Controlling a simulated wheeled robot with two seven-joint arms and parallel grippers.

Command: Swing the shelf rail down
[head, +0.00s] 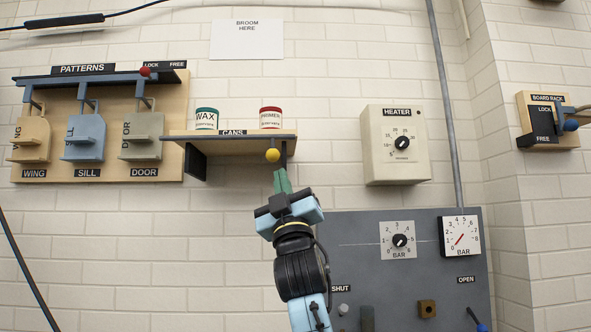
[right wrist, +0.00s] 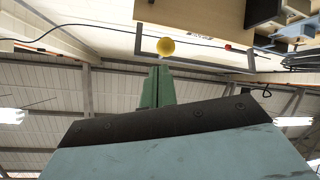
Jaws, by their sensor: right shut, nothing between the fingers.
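The wooden cans shelf (head: 185,138) is on the wall, with a CANS label on its front edge. A yellow ball knob (head: 272,155) shows just under the shelf's right end; it also shows in the right wrist view (right wrist: 166,46). In the right wrist view a thin grey U-shaped rail (right wrist: 205,66) runs along the shelf's edge beside the knob. My right gripper (head: 282,181) points up from below, its green fingers shut and empty. Its tips are close under the knob, with a small gap visible. My left gripper is not in view.
A white WAX can (head: 206,119) and a PRIMER can (head: 270,118) stand on the shelf. The pattern rack (head: 175,100) is to the left, the heater box (head: 397,165) to the right. A grey gauge panel (head: 360,225) is at lower right. The wall below the shelf's left is bare.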

